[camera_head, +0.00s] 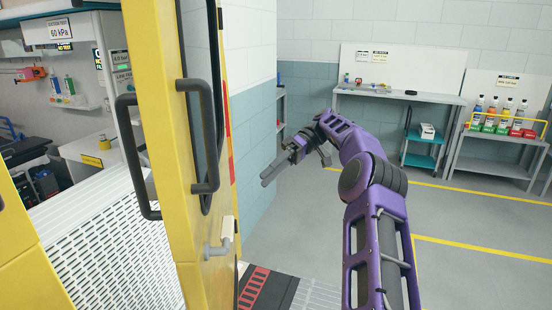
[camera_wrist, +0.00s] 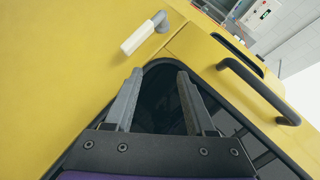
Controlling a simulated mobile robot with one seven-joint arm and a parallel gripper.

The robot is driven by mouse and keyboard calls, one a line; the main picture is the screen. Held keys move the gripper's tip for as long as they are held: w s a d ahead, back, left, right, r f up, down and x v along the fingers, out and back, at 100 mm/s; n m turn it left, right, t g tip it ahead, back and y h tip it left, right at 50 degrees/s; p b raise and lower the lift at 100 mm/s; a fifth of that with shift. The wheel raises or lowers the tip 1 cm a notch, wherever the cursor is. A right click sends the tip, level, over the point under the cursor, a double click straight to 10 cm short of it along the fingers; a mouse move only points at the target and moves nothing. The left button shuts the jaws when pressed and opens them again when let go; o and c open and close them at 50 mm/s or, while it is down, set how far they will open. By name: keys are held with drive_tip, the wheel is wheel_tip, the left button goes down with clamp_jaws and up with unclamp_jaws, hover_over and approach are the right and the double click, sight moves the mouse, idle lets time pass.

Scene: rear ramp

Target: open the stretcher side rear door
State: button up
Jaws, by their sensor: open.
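The yellow rear door (camera_head: 160,130) stands nearly edge-on in the head view, with the vehicle's interior visible to its left. It has a dark window, black grab bars (camera_head: 207,140) and a pale latch handle (camera_head: 226,237) low down. My gripper (camera_head: 268,178) is to the right of the door, apart from it in this view. In the wrist view, my gripper (camera_wrist: 160,72) is open and empty, its fingers over the yellow panel and dark window corner. The latch handle (camera_wrist: 140,37) lies beyond the fingertips, and a black bar (camera_wrist: 258,88) is to the right.
A white workbench (camera_head: 400,97) and a rack of bottles (camera_head: 500,140) stand at the back. The grey floor (camera_head: 480,220) with yellow lines is clear on the right.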

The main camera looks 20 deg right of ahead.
drive_tip(key=shift+p+v, duration=1.1)
drive_tip(key=shift+p, duration=0.15)
drive_tip(key=shift+f, duration=0.1)
